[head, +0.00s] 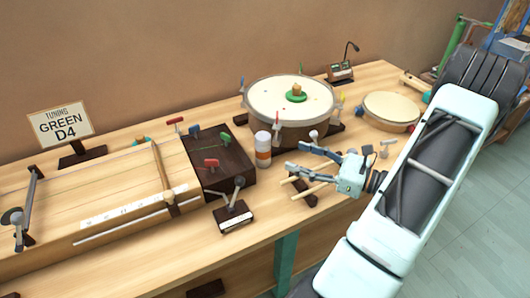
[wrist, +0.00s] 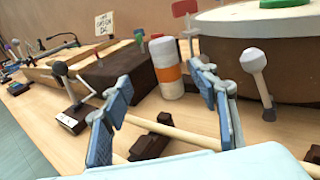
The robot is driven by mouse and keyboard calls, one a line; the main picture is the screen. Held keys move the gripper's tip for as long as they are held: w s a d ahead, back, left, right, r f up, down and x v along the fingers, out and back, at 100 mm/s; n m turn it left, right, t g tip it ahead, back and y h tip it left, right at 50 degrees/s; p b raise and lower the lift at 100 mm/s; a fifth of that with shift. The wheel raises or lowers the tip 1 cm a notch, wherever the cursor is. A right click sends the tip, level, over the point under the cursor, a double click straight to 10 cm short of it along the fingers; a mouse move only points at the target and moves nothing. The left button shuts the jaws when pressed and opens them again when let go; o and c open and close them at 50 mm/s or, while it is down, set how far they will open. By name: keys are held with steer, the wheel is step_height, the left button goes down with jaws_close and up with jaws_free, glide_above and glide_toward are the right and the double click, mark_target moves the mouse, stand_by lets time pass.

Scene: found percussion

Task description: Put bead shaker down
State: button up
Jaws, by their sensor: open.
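The bead shaker, a white cylinder with an orange band (head: 263,149), stands upright on the wooden bench between the dark block and the big drum. In the wrist view the shaker (wrist: 169,84) shows between my two fingers and beyond their tips. My gripper (head: 296,158) is open and empty, low over the bench to the right of the shaker, with its fingers pointing towards it. A gap shows between the fingertips and the shaker in the head view. The open fingers also show in the wrist view (wrist: 163,85).
A big drum (head: 290,98) stands behind, with a small drum (head: 391,109) at its right. A dark block (head: 218,162) with coloured levers stands left. Wooden sticks (wrist: 185,134) on a dark rest lie under my gripper. A small dark box (head: 234,217) stands near the front edge.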

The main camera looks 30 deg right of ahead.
mark_target(270, 143)
steer(key=shift+w+m+t, duration=0.25)
steer(key=shift+m+t, duration=0.05)
steer(key=shift+m, duration=0.1)
steer(key=x, duration=1)
steer(key=shift+w+a+r, duration=0.1)
steer(key=shift+w, duration=0.2)
steer(key=c, duration=1.4)
steer(key=shift+c, duration=0.2)
